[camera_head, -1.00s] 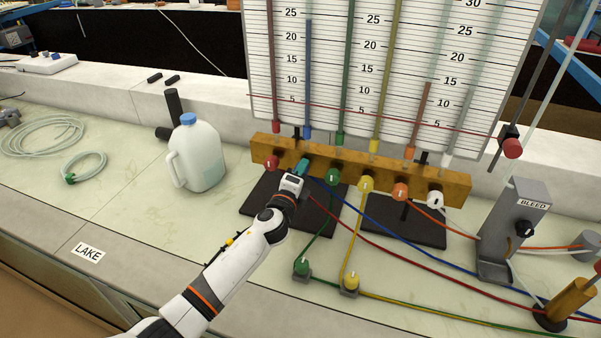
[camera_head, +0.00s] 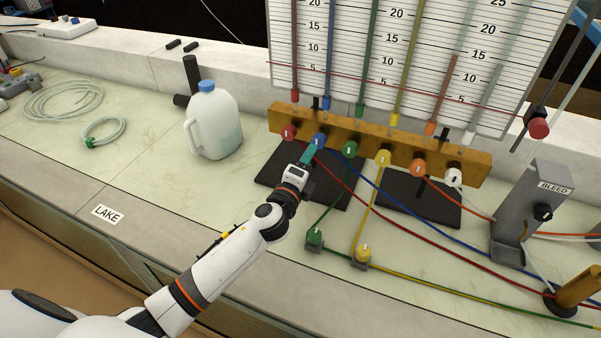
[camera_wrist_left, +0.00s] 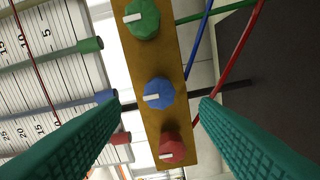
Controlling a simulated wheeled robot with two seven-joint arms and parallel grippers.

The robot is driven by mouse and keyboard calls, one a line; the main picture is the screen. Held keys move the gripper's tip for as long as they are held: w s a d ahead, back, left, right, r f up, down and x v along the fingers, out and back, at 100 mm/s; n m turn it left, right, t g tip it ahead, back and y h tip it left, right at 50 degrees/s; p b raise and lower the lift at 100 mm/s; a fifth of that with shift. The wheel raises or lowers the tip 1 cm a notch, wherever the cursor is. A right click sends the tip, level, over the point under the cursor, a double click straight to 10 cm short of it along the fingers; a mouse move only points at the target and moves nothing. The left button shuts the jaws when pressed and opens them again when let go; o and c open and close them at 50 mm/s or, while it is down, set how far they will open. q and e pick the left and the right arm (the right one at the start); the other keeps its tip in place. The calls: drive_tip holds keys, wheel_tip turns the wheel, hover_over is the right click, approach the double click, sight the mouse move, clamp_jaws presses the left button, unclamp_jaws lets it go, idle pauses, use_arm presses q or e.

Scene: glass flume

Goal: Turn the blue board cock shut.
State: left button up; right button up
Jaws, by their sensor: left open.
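The blue board cock (camera_head: 318,141) sits on the brass-coloured bar (camera_head: 476,171) under the tube board, between the red cock (camera_head: 289,132) and the green cock (camera_head: 351,149). In the left wrist view the blue cock (camera_wrist_left: 158,94) is a faceted knob whose white mark lies across the bar, like its neighbours' marks. My left gripper (camera_head: 310,153) has teal fingers and is just in front of the blue cock. In the wrist view the fingers are spread wide, one to each side of the blue cock, with gaps and nothing held. My right gripper is not in view.
Yellow (camera_head: 383,159), orange (camera_head: 418,168) and white (camera_head: 454,177) cocks continue along the bar. Coloured hoses run rightward over the bench. A white jug (camera_head: 213,122) stands left of the bar, and a grey BLEED stand (camera_head: 527,215) at right. The bench front left is clear.

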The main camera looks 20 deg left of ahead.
use_arm(q)
drive_tip(key=shift+s, duration=2.25)
